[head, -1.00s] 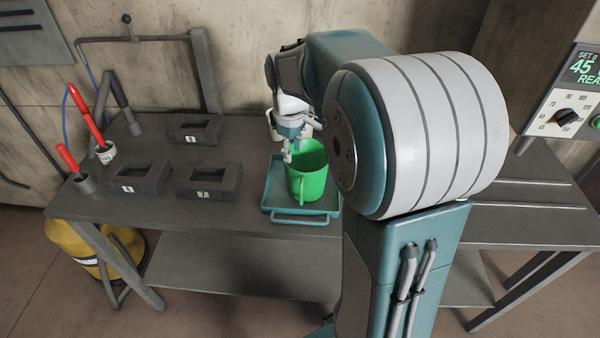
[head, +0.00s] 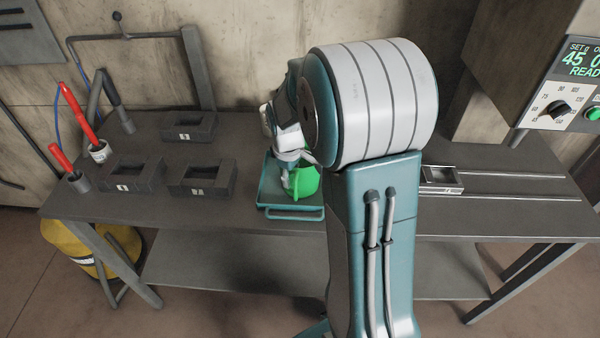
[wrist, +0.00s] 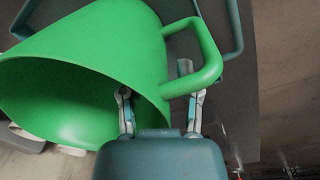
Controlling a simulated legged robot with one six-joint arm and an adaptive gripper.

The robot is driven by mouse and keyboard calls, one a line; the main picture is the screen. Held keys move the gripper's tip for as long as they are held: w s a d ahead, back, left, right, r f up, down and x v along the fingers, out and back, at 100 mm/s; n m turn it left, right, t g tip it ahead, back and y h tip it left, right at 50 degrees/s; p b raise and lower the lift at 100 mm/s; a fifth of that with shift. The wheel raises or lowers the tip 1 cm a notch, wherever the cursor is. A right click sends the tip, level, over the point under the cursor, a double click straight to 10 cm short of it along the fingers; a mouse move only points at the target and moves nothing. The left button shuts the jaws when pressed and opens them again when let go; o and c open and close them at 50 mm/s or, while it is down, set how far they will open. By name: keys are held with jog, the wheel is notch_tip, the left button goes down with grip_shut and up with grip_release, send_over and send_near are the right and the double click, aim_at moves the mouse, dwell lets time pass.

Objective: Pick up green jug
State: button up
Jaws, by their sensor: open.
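The green jug (head: 305,183) stands on the teal tray (head: 277,199) on the bench, partly hidden behind my arm in the head view. In the wrist view the jug (wrist: 105,45) fills the left and middle, with its open mouth at the lower left and its handle (wrist: 210,52) at the upper right. My gripper (wrist: 155,88) is open at the jug's rim. One finger lies over the mouth side of the wall, the other by the handle and partly behind it. I cannot tell whether either finger touches the jug. In the head view my gripper (head: 288,165) is over the jug.
Dark block fixtures (head: 202,178) stand left of the tray. Red-handled tools (head: 78,115) stand in holders at the far left. A small metal fixture (head: 441,178) sits on rails to the right, below a control box (head: 565,95).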

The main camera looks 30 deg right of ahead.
grip_shut()
jog(key=shift+r, duration=0.1)
